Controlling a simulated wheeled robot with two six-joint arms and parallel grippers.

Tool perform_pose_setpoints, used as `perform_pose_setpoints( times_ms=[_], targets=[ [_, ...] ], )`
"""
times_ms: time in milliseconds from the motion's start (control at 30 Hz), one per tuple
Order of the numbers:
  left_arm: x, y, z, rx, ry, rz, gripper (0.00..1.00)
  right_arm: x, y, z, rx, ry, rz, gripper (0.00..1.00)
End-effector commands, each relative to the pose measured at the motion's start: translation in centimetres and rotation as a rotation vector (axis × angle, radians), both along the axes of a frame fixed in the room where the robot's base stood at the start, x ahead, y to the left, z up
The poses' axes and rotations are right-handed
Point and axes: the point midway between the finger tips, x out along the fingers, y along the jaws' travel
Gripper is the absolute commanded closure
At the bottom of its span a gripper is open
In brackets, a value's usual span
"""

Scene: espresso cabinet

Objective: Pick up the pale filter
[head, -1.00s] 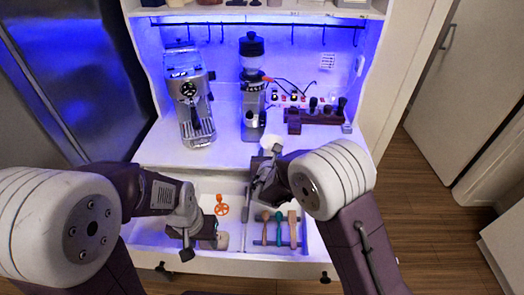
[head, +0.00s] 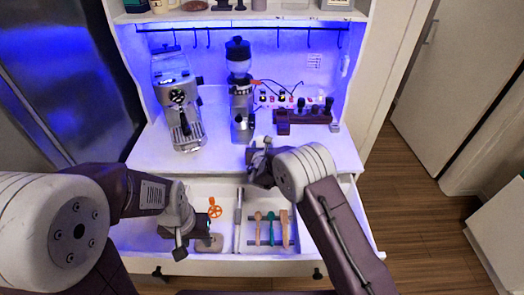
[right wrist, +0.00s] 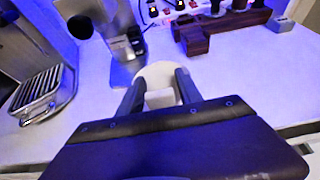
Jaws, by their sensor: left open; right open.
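A pale, round thing that looks like the filter (right wrist: 156,72) lies on the white counter in the right wrist view. It shows between and just beyond the two fingers of my right gripper (right wrist: 160,92), which is open. I cannot tell whether the fingers touch it. In the head view my right gripper (head: 258,150) is low over the counter's front edge and hides the filter. My left gripper (head: 180,238) is open over the left part of the open drawer, away from the filter.
An espresso machine (head: 180,100) and a grinder (head: 240,90) stand behind on the counter (head: 215,150). A dark wooden rack (head: 303,115) is at the back right. The open drawer below holds an orange tool (head: 215,208) and several utensils. The counter's middle is mostly clear.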

Motion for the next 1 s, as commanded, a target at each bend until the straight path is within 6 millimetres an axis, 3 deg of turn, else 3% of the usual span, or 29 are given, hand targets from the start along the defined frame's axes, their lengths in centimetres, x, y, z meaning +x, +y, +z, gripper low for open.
perform_pose_setpoints(
  times_ms=[33, 200, 533, 767, 1000],
  targets=[
    [0.0, 0.0, 0.0, 0.0, 0.0, 0.0, 0.55, 0.0, 0.0, 0.0, 0.0, 0.0, 0.0, 0.58],
    [0.0, 0.0, 0.0, 0.0, 0.0, 0.0, 0.55, 0.0, 0.0, 0.0, 0.0, 0.0, 0.0, 1.0],
    [0.0, 0.0, -0.2, 0.0, 0.0, 0.0, 0.55, 0.0, 0.0, 0.4, 0.002, -0.001, -0.001, 1.0],
    [0.0, 0.0, -0.9, 0.0, 0.0, 0.0, 0.55, 0.0, 0.0, 3.8, 0.005, -0.006, -0.001, 1.0],
    [0.0, 0.0, -3.0, 0.0, 0.0, 0.0, 0.55, -3.1, -3.9, 6.7, 0.001, -0.004, -0.003, 1.0]
  ],
)
